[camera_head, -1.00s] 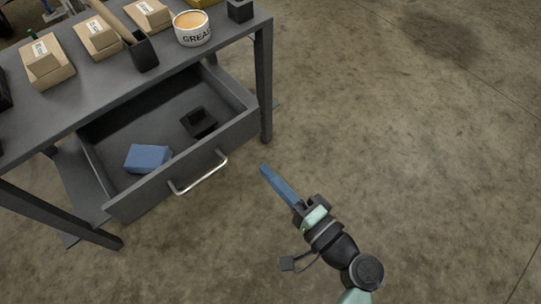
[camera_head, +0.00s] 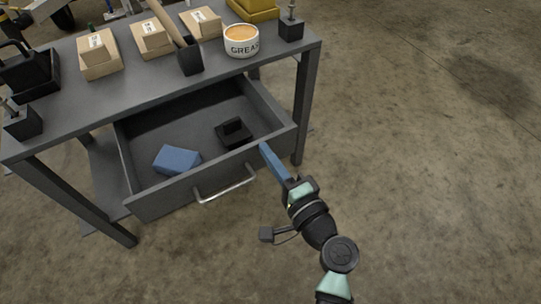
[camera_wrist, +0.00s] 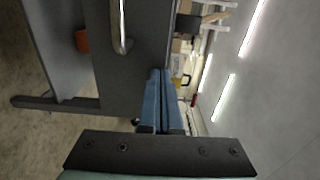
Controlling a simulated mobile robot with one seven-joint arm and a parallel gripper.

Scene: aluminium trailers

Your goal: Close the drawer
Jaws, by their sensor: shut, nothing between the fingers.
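The grey drawer (camera_head: 160,201) is pulled out of the dark workbench (camera_head: 112,97). It holds a blue block (camera_head: 177,160) and a small black holder (camera_head: 233,133). Its silver handle (camera_head: 226,186) is on the front face. My gripper (camera_head: 264,147) is shut and empty, with its blue fingers at the right end of the drawer front; whether they touch it I cannot tell. In the wrist view the fingers (camera_wrist: 158,75) point toward the drawer front (camera_wrist: 135,85), and the handle (camera_wrist: 121,28) is above and left of them.
On the bench top are several cardboard boxes (camera_head: 98,58), a mallet (camera_head: 189,58), a grease tin (camera_head: 241,41), a black caddy (camera_head: 28,72) and a yellow case (camera_head: 254,8). The bench's right leg (camera_head: 304,110) stands near the fingers. The concrete floor to the right is clear.

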